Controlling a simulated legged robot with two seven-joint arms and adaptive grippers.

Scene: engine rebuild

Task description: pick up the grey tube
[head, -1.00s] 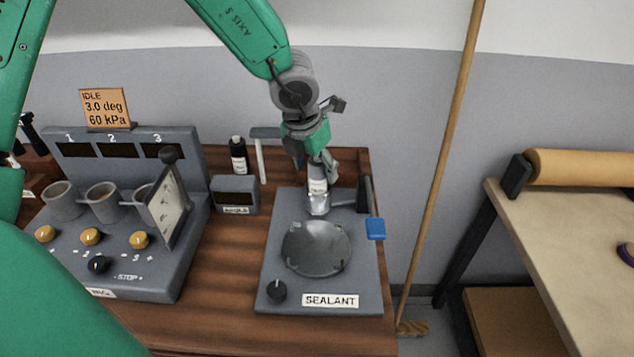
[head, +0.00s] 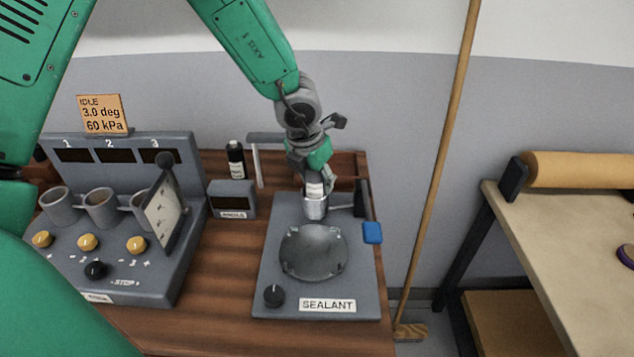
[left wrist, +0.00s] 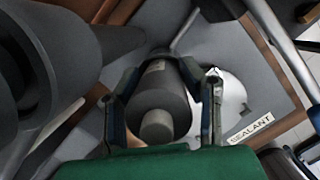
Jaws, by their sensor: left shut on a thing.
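The grey tube (left wrist: 165,85) stands between the two fingers of my left gripper (left wrist: 163,88) in the left wrist view, with its blunt round end facing the camera. In the head view the tube's pale labelled side (head: 314,190) shows just under my left gripper (head: 314,180), which is shut on it. The tube's lower end is at a silver cup (head: 315,208) at the back of the sealant station (head: 267,268). I cannot tell how deep it sits in the cup. My right gripper is not in view.
A dark round dish (head: 313,252) lies in front of the cup. A small display box (head: 232,200), a black bottle (head: 236,160) and a console with cups (head: 150,270) are to the left.

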